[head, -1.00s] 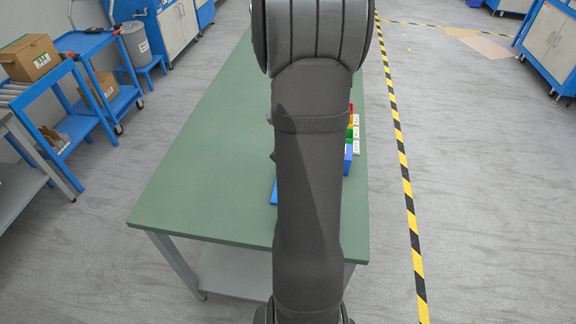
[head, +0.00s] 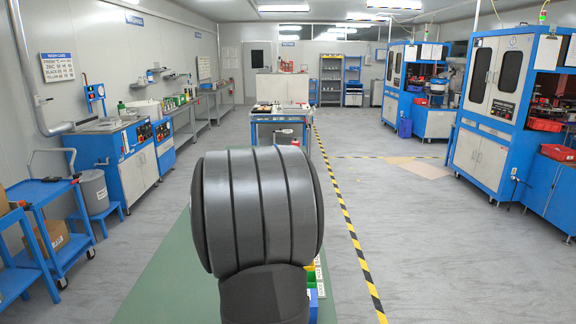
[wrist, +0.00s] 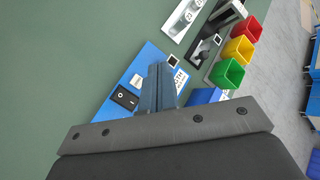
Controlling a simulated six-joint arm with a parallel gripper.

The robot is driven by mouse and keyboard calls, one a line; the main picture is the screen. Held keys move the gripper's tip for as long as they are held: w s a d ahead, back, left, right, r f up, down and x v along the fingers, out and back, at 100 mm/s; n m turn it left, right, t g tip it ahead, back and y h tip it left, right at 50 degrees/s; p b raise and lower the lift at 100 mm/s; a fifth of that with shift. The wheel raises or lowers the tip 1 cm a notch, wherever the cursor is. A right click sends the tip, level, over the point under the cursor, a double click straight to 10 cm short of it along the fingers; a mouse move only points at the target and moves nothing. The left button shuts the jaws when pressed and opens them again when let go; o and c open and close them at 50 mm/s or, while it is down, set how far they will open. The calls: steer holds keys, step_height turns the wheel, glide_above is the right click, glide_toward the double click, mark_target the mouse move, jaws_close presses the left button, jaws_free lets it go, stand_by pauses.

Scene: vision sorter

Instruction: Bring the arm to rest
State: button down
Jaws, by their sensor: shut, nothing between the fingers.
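My gripper (wrist: 158,88) shows in the wrist view with its fingers together and nothing between them. It is above a blue panel (wrist: 133,80) with a black rocker switch (wrist: 125,97) on the green table (wrist: 60,60). Whether the fingers touch the panel cannot be told. In the head view my dark arm covers the middle and hides the gripper and most of the table (head: 165,285).
Red (wrist: 247,28), yellow (wrist: 238,49) and green (wrist: 226,73) bins stand in a row near the table's edge. Grey and white fixtures lie beside them. A blue cart (head: 40,240) stands left of the table; floor to the right is clear.

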stand_by(0.3)
steer(key=shift+w+f, duration=0.1)
steer(key=shift+f, duration=2.1)
steer(key=shift+r, duration=0.15)
steer(key=shift+f, duration=0.7)
step_height(320, 180, up, 26)
steer(key=w+r+n+g+h, duration=0.1)
steer(key=n+g+h, duration=0.1)
steer(key=n+g, duration=0.6)
step_height(320, 180, down, 8)
steer(key=m+g, duration=0.1)
steer(key=shift+a, duration=0.2)
